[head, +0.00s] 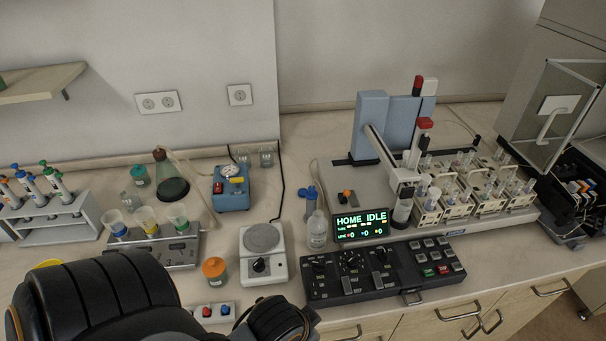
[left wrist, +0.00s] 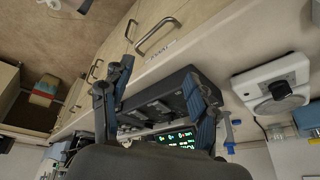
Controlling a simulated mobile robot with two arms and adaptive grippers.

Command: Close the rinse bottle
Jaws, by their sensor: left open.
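In the head view my left arm fills the lower left and hides the fingers. My right gripper is not in view.
The display (head: 361,226) and control panel (head: 383,270) are to the right. An orange-lidded jar (head: 215,271), a button box (head: 214,312) and a blue pump (head: 231,188) stand further left. A sampler with racks is at right.

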